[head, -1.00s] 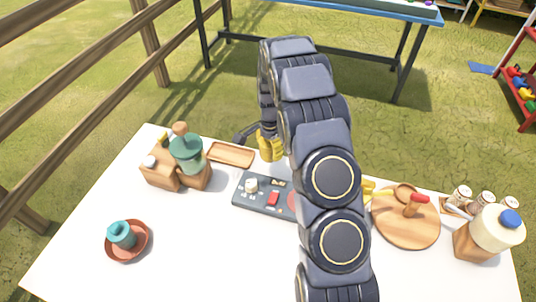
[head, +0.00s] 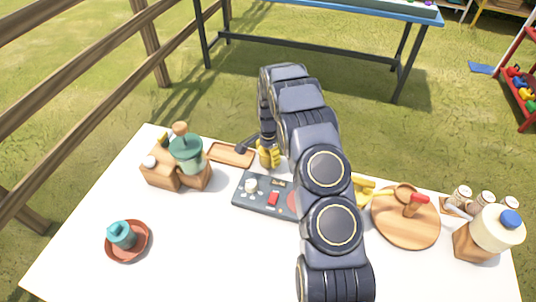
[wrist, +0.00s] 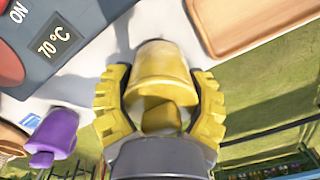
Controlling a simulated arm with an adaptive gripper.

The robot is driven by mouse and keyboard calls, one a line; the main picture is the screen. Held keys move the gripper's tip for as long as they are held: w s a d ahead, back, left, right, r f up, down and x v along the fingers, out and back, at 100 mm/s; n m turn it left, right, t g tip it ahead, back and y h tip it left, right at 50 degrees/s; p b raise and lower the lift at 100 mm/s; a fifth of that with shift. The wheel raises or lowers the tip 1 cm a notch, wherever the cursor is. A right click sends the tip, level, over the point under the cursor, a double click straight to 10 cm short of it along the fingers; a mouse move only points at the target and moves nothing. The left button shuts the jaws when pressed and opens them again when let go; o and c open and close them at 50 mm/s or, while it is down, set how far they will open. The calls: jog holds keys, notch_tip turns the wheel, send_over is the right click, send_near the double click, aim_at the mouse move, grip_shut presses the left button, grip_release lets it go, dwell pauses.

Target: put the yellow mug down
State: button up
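The yellow mug (wrist: 160,70) sits between the two yellow fingers of my gripper (wrist: 160,78) in the wrist view. The fingers press along both sides of it, and the gripper looks shut on it. In the head view, my gripper (head: 268,155) is low over the far edge of the white table (head: 190,250), beside the wooden tray (head: 232,155). There the mug cannot be told apart from the yellow fingers. Whether the mug's base touches the table is unclear.
A dark control panel (head: 262,195) lies just in front of my gripper. A purple mug (wrist: 55,132) shows in the wrist view. A green grinder (head: 187,155), a teal mug on a red saucer (head: 140,250) and a round board (head: 405,228) stand around.

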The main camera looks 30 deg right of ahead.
jog(key=o, duration=0.5)
jog(key=shift+o, duration=0.2)
